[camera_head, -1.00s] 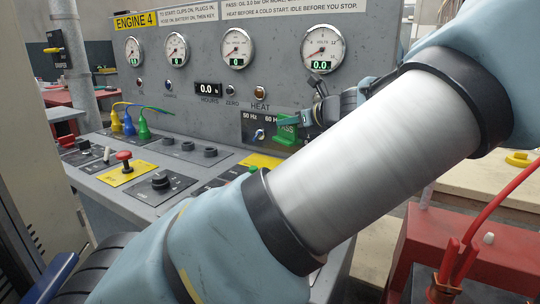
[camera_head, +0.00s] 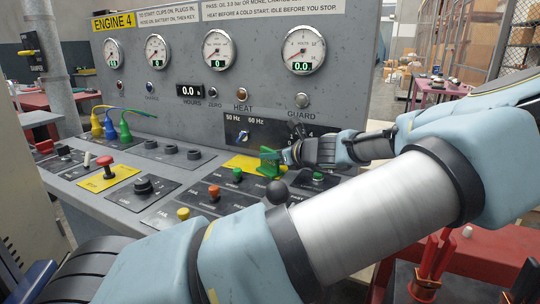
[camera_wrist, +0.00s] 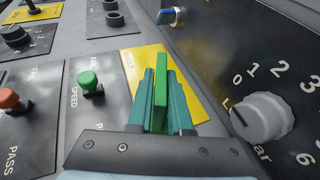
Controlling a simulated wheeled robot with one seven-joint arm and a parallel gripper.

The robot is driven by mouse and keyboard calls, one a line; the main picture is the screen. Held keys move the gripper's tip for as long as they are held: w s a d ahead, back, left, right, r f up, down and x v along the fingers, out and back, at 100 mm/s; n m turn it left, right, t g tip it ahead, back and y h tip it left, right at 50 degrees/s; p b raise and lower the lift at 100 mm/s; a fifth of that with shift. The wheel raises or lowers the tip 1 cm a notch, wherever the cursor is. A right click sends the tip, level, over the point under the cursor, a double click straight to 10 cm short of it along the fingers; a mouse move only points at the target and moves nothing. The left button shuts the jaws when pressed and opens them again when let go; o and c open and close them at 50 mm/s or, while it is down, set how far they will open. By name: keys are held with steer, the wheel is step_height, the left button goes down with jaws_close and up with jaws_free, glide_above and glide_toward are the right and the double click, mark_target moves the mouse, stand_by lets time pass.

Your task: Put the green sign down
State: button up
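The green sign (camera_head: 269,163) is at the right part of the console, by the foot of the upright panel. In the wrist view the green sign (camera_wrist: 161,98) stands edge-on between the two teal fingers of my gripper (camera_wrist: 162,100), which press close on both sides. My gripper (camera_head: 287,157) is shut on it. Behind and below the sign is a yellow plate (camera_wrist: 190,80) on the console; I cannot tell whether the sign's foot touches it.
A grey numbered knob (camera_wrist: 262,117) is close on the right of my gripper. A green button (camera_wrist: 88,82) and an orange button (camera_wrist: 10,99) are to the left. A blue-handled switch (camera_wrist: 178,15) is ahead. Colored clips (camera_head: 110,128) stand farther left.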

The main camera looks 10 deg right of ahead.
steer(key=o, duration=0.4)
steer(key=shift+c, duration=0.2)
steer(key=shift+s+d, duration=0.1)
steer(key=b+v, duration=0.1)
steer(key=v, duration=1)
steer(key=shift+s+d+r, duration=0.2)
steer(key=shift+s+r, duration=0.05)
steer(key=shift+s, duration=0.05)
steer(key=shift+r, duration=0.1)
